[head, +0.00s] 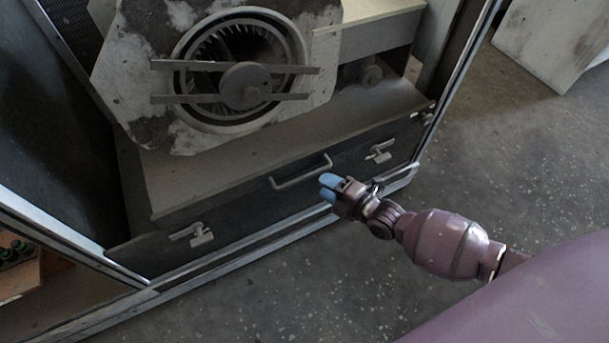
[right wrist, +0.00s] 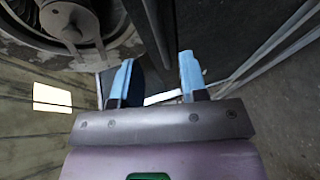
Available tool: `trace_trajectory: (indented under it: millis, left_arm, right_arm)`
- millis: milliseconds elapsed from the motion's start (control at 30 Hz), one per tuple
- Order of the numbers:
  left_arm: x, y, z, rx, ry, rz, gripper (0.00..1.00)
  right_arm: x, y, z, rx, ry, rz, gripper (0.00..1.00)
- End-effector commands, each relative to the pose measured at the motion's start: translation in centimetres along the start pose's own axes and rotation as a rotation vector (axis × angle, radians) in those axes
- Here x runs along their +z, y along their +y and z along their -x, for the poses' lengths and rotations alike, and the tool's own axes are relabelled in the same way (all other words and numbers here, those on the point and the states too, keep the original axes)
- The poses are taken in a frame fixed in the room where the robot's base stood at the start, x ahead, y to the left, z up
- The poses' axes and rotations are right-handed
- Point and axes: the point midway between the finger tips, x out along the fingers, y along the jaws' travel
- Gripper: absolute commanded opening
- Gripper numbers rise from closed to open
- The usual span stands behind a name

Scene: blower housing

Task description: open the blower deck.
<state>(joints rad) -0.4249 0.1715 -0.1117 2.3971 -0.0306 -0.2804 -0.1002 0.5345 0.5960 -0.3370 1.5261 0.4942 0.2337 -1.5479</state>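The blower deck shows in the head view as a wide dark drawer-like front (head: 245,208) under the blower (head: 240,70), with a pale bar handle (head: 300,173) at its middle. A left latch (head: 198,235) and a right latch (head: 380,152) sit on the front. The deck looks closed, flush in the cabinet. My right gripper (head: 329,187) has its blue fingertips just right of the handle. In the right wrist view its fingers (right wrist: 156,78) are apart. A pale strip (right wrist: 161,97) shows between them; I cannot tell whether it is the handle. My left gripper is out of view.
The cabinet's metal frame (head: 433,112) rises at the right, with a low sill along the bottom. Green-topped parts (head: 14,248) sit at the far left. A pale panel (head: 552,40) stands at the upper right. The concrete floor (head: 490,150) in front is clear.

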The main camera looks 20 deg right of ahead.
Motion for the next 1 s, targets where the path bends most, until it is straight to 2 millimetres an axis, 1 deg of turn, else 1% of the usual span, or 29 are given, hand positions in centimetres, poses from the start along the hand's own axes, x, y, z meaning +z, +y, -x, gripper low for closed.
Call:
trace_trajectory:
  millis: [33, 200, 300, 433, 600, 867, 900, 1000]
  left_arm:
    - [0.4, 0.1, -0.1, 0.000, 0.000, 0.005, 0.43]
    - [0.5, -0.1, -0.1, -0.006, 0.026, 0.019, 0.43]
    - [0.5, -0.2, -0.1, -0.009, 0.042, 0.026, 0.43]
    - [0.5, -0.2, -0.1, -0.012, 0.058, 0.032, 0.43]
    - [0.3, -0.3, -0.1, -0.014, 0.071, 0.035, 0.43]
    - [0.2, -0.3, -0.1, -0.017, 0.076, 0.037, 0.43]
    - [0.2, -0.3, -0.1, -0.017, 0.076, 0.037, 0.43]
    - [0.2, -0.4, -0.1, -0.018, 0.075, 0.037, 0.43]
  right_arm:
    - [-0.1, -0.5, -0.8, -0.005, 0.001, -0.003, 0.40]
    - [-0.1, -0.6, -3.4, -0.006, 0.001, -0.005, 0.40]
    - [-0.1, -0.6, -4.7, -0.006, 0.001, -0.004, 0.40]
    - [-0.1, -0.5, -5.9, -0.006, 0.000, -0.004, 0.40]
    - [-0.1, -0.3, -6.7, -0.003, 0.000, -0.002, 0.40]
    - [0.0, -0.1, -6.8, -0.002, 0.000, -0.002, 0.40]
    - [0.0, -0.1, -6.8, -0.002, 0.000, -0.002, 0.38]
    - [0.0, -0.1, -6.8, -0.002, 0.000, -0.002, 0.23]
